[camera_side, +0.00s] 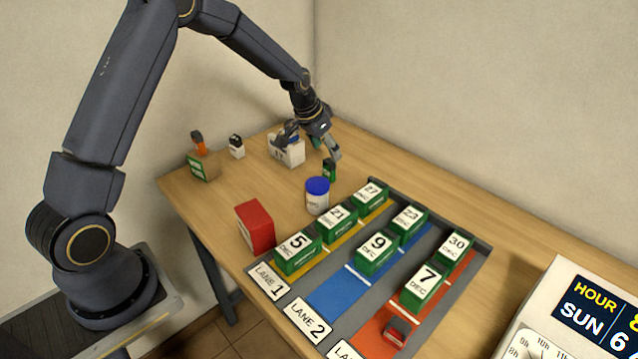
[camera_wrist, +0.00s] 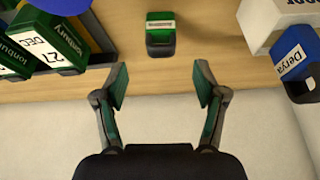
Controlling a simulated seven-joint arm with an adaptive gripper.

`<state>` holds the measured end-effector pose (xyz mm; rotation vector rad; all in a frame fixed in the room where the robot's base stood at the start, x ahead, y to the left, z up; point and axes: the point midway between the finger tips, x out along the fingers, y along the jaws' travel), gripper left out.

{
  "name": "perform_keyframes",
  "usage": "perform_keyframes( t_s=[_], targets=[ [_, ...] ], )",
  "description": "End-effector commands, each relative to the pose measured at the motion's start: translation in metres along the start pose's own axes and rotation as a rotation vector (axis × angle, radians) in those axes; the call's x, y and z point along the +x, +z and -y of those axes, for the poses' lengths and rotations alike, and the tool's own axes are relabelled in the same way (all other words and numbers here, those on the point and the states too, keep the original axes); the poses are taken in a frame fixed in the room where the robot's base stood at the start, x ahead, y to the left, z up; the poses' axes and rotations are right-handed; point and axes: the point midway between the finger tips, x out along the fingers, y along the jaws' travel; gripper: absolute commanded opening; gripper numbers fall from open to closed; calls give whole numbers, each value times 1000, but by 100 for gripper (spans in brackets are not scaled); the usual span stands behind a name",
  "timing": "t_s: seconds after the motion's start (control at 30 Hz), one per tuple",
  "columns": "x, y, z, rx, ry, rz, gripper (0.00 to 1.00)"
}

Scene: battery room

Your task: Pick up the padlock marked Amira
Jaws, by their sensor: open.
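A small dark block with a green top, perhaps a padlock (camera_wrist: 160,35), stands on the table just beyond my fingertips; its label is too small to read. It also shows in the side view (camera_side: 329,171), below my gripper (camera_side: 334,150). In the wrist view, my gripper (camera_wrist: 160,80) is open and empty, its fingers on either side of the line to the block, not touching it. A blue padlock marked Derya (camera_wrist: 295,60) is at the right beside a white box. I cannot read the name Amira anywhere.
The white box (camera_side: 287,154) stands behind my gripper. A blue-lidded tub (camera_side: 317,196) and a red box (camera_side: 256,228) stand nearer. The lane tray (camera_side: 335,291) holds several green dated blocks. Bare table surrounds the small green-topped block.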

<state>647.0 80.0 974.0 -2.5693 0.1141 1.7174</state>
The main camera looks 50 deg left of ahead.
Motion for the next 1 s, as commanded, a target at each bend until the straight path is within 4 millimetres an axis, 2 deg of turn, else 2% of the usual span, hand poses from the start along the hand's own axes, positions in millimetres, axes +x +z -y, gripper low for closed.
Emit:
perform_keyframes(
  t_s=[0.1,0.33,0.6,0.9,1.0],
  targets=[
    [20,0,0,0,1,2,71],
    [38,2,0,0,0,2,71],
    [77,7,1,1,0,1,71],
    [82,6,2,0,-1,-1,71],
    [82,6,2,0,0,-1,60]
  ],
)
